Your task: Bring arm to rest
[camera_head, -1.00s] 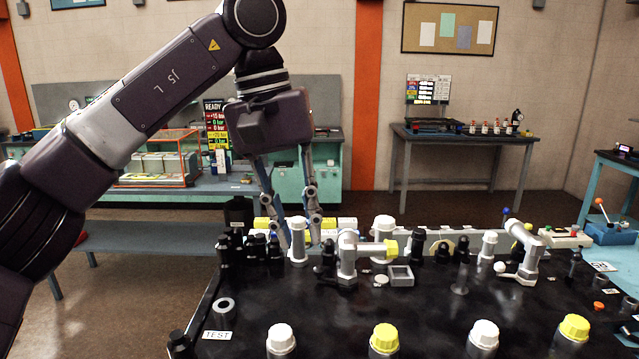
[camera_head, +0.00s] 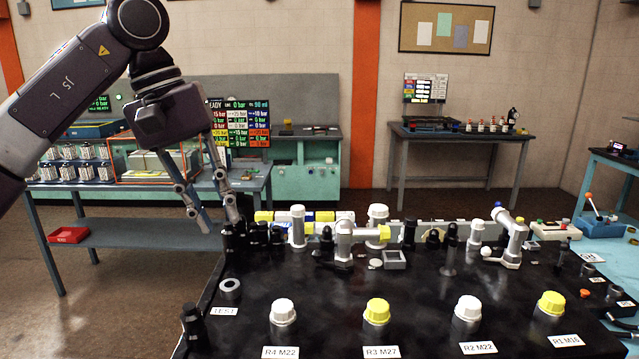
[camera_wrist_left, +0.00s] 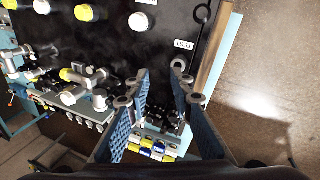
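My left gripper (camera_head: 220,222) hangs from the arm at the left, above the far left corner of the black table. Its two fingers are apart with nothing between them; the left wrist view also shows the open fingers (camera_wrist_left: 158,82) over the table. Beside it, black fittings (camera_head: 262,236) stand along the table's far edge. A grey pipe assembly with a yellow cap (camera_head: 352,238) stands to its right, apart from the fingers. My right gripper shows in no view.
The black table (camera_head: 330,285) bears capped fittings in front, such as a white cap (camera_head: 283,310) and a yellow cap (camera_head: 377,310), and a ring (camera_head: 230,288) by the TEST label. A blue bench (camera_head: 150,235) stands behind left. Floor shows at lower left.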

